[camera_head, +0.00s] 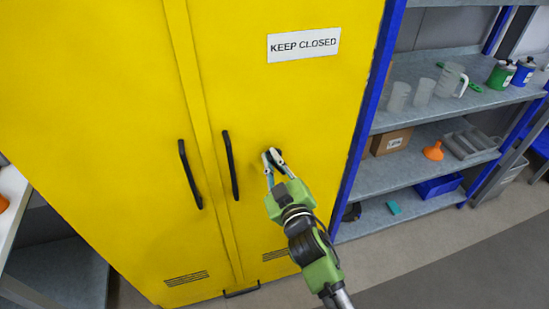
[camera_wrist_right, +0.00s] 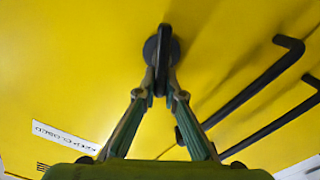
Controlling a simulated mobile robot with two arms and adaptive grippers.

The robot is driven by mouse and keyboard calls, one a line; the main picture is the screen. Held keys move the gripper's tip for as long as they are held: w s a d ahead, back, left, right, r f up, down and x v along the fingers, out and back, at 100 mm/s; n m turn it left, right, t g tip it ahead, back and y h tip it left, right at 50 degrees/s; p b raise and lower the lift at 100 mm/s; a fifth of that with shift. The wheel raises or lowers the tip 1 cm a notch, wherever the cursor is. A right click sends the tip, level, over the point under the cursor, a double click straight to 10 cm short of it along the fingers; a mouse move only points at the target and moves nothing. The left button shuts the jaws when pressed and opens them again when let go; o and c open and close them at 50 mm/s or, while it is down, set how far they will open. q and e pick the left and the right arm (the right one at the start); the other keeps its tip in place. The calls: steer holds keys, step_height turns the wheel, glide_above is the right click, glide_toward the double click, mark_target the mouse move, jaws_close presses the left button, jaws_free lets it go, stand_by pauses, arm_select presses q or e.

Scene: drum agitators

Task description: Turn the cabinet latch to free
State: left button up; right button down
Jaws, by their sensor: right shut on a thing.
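The yellow cabinet (camera_head: 90,120) fills the left and middle of the head view, with both doors closed. Its latch is a small black knob on a round base on the right door, mostly covered by my gripper in the head view; in the right wrist view the latch (camera_wrist_right: 161,45) shows clearly. My right gripper (camera_head: 273,158) is at the latch, right of the door handles. In the right wrist view its fingertips (camera_wrist_right: 161,88) are shut on the latch's black grip from both sides. My left gripper is not in view.
Two black bar handles, the left (camera_head: 190,175) and the right (camera_head: 231,165), stick out from the doors. A "KEEP CLOSED" sign (camera_head: 304,45) is above. A blue-framed shelf (camera_head: 385,215) with beakers and bottles stands close on the right. A white-topped bench is at the far left.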

steer(key=n, duration=0.4)
steer(key=a+f+n, duration=0.1)
steer(key=n, duration=0.3)
steer(key=f+n+b, duration=0.1)
steer(key=n, duration=0.3)
steer(key=shift+s+a+f, duration=0.2)
steer(key=shift+s, duration=0.05)
stand_by(0.4)
steer(key=c, duration=2.1)
jaws_free()
steer(key=shift+c, duration=0.2)
steer(key=v, duration=1.2)
